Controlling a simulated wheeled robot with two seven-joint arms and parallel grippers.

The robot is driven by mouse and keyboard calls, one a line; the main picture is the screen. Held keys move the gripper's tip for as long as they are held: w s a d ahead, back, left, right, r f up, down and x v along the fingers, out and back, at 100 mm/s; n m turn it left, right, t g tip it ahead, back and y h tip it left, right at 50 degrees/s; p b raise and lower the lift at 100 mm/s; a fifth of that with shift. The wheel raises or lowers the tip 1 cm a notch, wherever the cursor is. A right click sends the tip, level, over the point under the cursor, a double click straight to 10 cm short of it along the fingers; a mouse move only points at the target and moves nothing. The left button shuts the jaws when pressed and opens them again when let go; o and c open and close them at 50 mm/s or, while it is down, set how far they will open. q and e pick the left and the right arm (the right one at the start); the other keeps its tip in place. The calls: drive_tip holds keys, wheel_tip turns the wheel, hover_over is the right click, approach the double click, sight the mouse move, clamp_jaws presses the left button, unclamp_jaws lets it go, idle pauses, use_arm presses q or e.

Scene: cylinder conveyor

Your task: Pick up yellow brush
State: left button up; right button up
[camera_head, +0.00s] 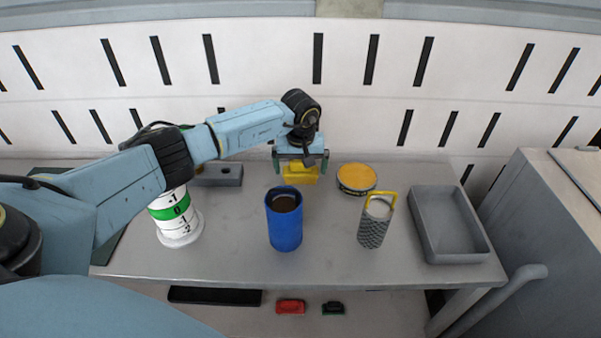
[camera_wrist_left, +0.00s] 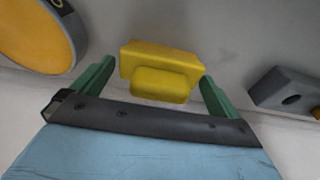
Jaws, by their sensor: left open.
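The yellow brush (camera_head: 300,173) lies on the grey table near its back edge, behind the blue cup. My left gripper (camera_head: 300,163) is over it with its fingers apart. In the left wrist view the yellow brush (camera_wrist_left: 160,72) shows between the two green fingers of the open left gripper (camera_wrist_left: 157,82), with a gap visible on either side. The gripper hides part of the brush in the head view. My right gripper is in neither view.
A blue cup (camera_head: 284,225) stands in front of the brush. A round yellow-topped tin (camera_head: 356,178) is to its right, a grey block (camera_head: 221,175) to its left. A grater (camera_head: 374,226), grey tray (camera_head: 420,215) and marked cylinder (camera_head: 178,226) also stand on the table (camera_head: 325,256).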

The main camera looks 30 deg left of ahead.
use_arm(q)
drive_tip(key=c, duration=0.9)
wheel_tip(320, 180, up, 9)
drive_tip(key=shift+p, duration=0.7)
drive_tip(key=shift+c, duration=0.2)
drive_tip(key=shift+r, duration=0.55)
drive_tip(key=o, duration=0.6)
drive_tip(key=c, duration=0.4)
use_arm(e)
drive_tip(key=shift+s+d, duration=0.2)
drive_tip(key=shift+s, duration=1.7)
